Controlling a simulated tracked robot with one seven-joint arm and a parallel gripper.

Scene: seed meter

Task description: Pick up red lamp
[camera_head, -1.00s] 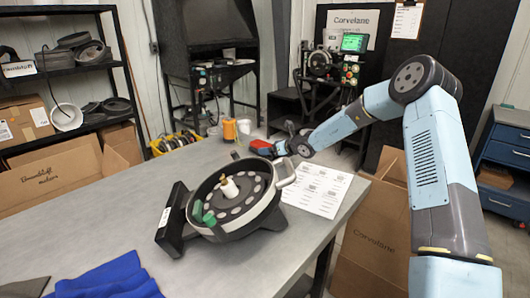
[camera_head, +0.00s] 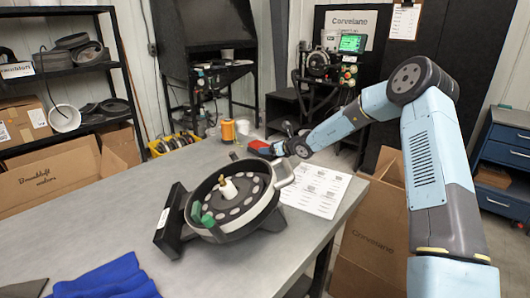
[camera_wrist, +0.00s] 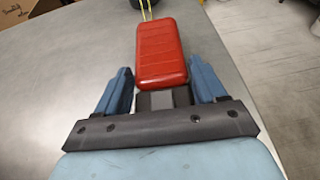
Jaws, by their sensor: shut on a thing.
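The red lamp (camera_wrist: 162,50) is a rounded red block in the wrist view. It reaches forward from between the two blue fingers of my gripper (camera_wrist: 162,78), which is shut on it. Thin yellow wires show beyond its far end. In the head view the lamp (camera_head: 257,146) is a small red shape at the far edge of the table, at the end of my arm. My gripper (camera_head: 274,149) is small and partly hidden there. I cannot tell whether the lamp touches the table.
A round seed meter (camera_head: 262,205) with white discs and green parts stands mid-table. Printed sheets (camera_head: 318,190) lie to its right, a blue cloth (camera_head: 105,278) at front left. The grey table (camera_head: 95,215) is clear at left. A cardboard box (camera_head: 372,240) stands beside it.

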